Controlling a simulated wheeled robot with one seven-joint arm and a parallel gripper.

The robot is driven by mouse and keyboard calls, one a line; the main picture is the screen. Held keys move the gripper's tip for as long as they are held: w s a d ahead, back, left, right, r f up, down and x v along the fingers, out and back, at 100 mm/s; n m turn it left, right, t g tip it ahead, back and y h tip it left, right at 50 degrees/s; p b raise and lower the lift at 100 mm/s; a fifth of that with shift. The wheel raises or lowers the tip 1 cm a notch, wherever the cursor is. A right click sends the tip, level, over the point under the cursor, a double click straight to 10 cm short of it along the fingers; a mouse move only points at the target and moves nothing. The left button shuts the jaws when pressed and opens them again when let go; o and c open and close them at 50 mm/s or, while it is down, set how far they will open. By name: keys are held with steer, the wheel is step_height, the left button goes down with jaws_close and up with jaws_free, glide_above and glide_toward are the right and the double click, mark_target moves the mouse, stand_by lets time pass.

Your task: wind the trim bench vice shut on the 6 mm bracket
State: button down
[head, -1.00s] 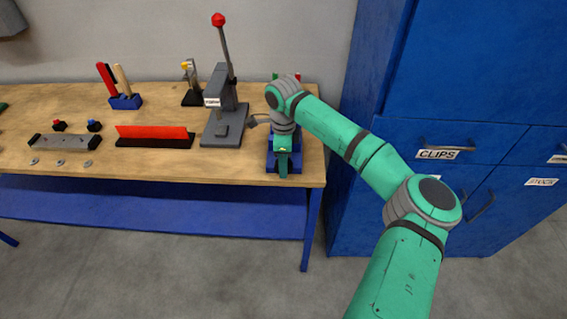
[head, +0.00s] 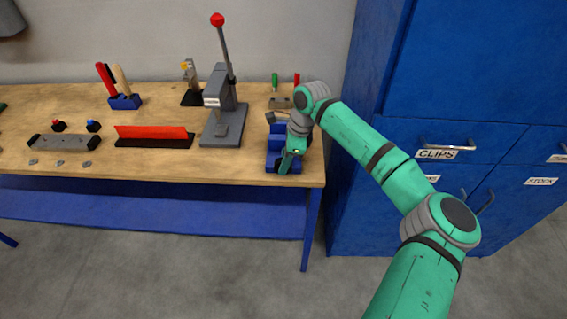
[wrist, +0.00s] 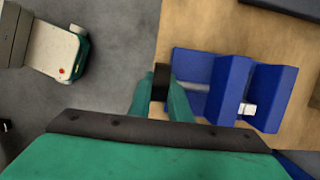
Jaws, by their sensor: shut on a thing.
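The blue bench vice (head: 276,142) stands near the right front corner of the bench. In the wrist view its two blue jaw blocks (wrist: 272,92) show, with a grey screw rod (wrist: 196,87) coming out toward my gripper. A small pale piece (wrist: 248,109), perhaps the bracket, sits at the gap between the jaws. I cannot tell if both jaws touch it. My gripper (head: 287,164) is at the front of the vice. In the wrist view its teal fingers (wrist: 163,98) are shut on the dark vice handle (wrist: 161,78) at the rod's end.
A grey lever press (head: 222,125) stands left of the vice. A red strip in a black holder (head: 153,142) lies further left. A small tool rack (head: 281,102) is behind the vice. Blue cabinets (head: 455,200) stand close on the right.

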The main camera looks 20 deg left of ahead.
steer(key=y, duration=0.2)
steer(key=g+y, duration=0.1)
steer(key=y, duration=0.3)
steer(key=shift+w+d+f+g, duration=0.15)
steer(key=shift+d+f+g, duration=0.1)
steer(key=shift+d+g, duration=0.15)
steer(key=y, duration=0.2)
steer(key=g+y, duration=0.1)
steer(key=y, duration=0.3)
steer(key=shift+d+f+g, duration=0.15)
steer(key=shift+f+g, duration=0.15)
steer(key=shift+g, duration=0.1)
steer(key=shift+y, duration=0.3)
steer(key=c, duration=1.6)
jaws_free()
steer(key=shift+c, duration=0.2)
steer(key=v, duration=1.1)
